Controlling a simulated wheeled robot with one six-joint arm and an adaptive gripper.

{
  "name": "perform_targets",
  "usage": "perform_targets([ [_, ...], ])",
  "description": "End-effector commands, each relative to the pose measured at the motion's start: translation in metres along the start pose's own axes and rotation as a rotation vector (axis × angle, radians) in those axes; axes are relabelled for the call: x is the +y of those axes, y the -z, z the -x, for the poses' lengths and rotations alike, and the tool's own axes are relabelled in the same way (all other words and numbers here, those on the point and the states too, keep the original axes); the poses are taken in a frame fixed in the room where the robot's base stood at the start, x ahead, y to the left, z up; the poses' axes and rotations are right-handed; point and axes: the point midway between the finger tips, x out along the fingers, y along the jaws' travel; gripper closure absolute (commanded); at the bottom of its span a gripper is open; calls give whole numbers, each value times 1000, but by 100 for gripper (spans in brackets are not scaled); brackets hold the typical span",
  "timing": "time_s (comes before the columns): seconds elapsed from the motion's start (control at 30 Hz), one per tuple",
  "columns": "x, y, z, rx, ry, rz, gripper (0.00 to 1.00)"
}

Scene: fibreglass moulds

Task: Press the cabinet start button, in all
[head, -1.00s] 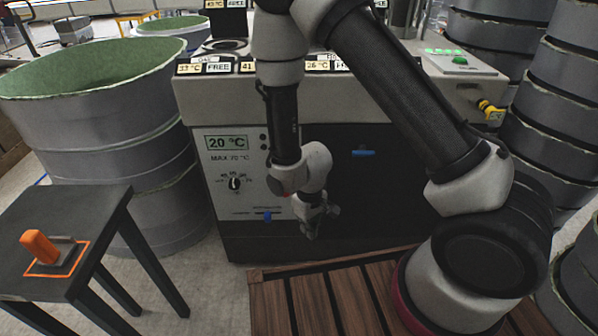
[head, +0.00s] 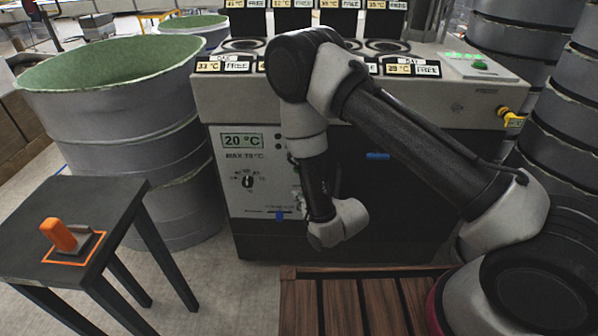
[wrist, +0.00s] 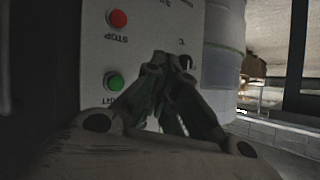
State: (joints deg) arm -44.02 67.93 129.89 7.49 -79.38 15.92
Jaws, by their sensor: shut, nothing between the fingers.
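The cabinet's pale control panel (head: 232,170) shows in the head view with a 20 °C display and a dial; my arm covers its right edge. In the wrist view the green button (wrist: 113,81) sits on this panel, its label partly covered, and the red STOP button (wrist: 118,18) is in line with it. The picture is turned, with the lettering upside down. My gripper (wrist: 165,62) is shut and empty, with its fingertips to the right of the green button in the wrist view. Contact with the panel cannot be told.
A dark stool (head: 75,205) with an orange-handled tool (head: 60,236) stands at the left. Large grey moulds (head: 120,130) stand beside the cabinet, more (head: 555,110) at the right. A box with a green button (head: 480,65) sits on the cabinet top. A slatted wooden platform (head: 345,305) lies in front.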

Motion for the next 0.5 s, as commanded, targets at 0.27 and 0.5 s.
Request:
perform_targets([
  [0.27, 2, 2, -3, -1, -1, 0, 100],
  [0.5, 17, 16, -21, 1, -3, -2, 100],
])
